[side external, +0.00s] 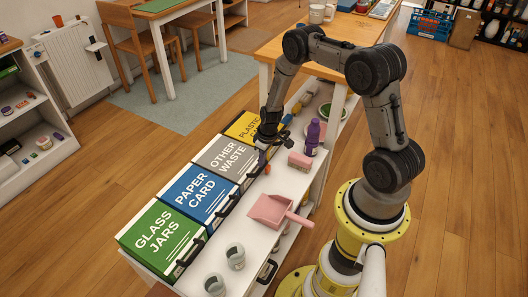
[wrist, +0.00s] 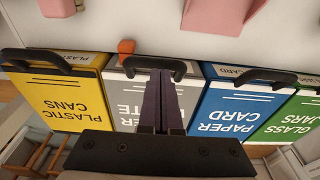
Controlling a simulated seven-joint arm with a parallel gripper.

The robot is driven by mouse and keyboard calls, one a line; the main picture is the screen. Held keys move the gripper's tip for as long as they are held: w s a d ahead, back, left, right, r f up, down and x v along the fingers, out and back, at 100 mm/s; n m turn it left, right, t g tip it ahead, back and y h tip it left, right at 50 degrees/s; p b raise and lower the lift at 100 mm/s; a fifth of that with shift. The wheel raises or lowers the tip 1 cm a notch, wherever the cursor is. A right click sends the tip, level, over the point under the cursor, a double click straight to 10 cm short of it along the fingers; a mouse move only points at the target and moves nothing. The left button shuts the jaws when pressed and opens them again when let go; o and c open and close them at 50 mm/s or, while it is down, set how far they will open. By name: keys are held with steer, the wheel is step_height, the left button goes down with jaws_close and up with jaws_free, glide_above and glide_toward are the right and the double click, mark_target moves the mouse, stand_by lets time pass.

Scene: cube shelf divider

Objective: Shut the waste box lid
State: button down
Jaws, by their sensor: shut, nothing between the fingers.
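A row of waste boxes stands along the white shelf: green glass jars (side external: 160,235), blue paper card (side external: 196,195), grey other waste (side external: 222,157) and yellow plastic cans (side external: 243,126). Their labelled tops look flat in the side view; I cannot tell which lid, if any, is ajar. Each has a black handle along its front edge. My gripper (wrist: 162,74) is shut and empty over the grey box, with its fingertips at the grey box's handle (wrist: 136,63); contact is unclear. The fingers hide part of the grey label. In the side view my gripper (side external: 266,143) is near the grey box's far front corner.
A small orange item (wrist: 126,47) lies just beside the grey handle. A pink dustpan (side external: 270,209), pink block (side external: 299,161), purple bottle (side external: 313,135) and two grey cups (side external: 235,256) stand on the white top. Its middle strip has some free room.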

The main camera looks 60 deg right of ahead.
step_height(320, 180, up, 13)
steer(key=s, duration=0.3)
steer(key=w+a+r+n+t, duration=0.1)
steer(key=w+a+r+t, duration=0.2)
steer(key=r, duration=0.7)
steer(key=w+a+r+n+t, duration=0.1)
steer(key=w+a+r, duration=0.25)
steer(key=r, duration=0.65)
steer(key=s+a+r+n+t, duration=0.1)
steer(key=s+a+r, duration=0.7)
steer(key=s+r, duration=0.3)
steer(key=s+a+f+m+g, duration=0.1)
steer(key=s+a+m, duration=0.1)
steer(key=s, duration=1.3)
steer(key=shift+s+a+f+m, duration=0.2)
steer(key=shift+s+a+m, duration=0.2)
steer(key=shift+m, duration=0.1)
steer(key=shift+w, duration=0.1)
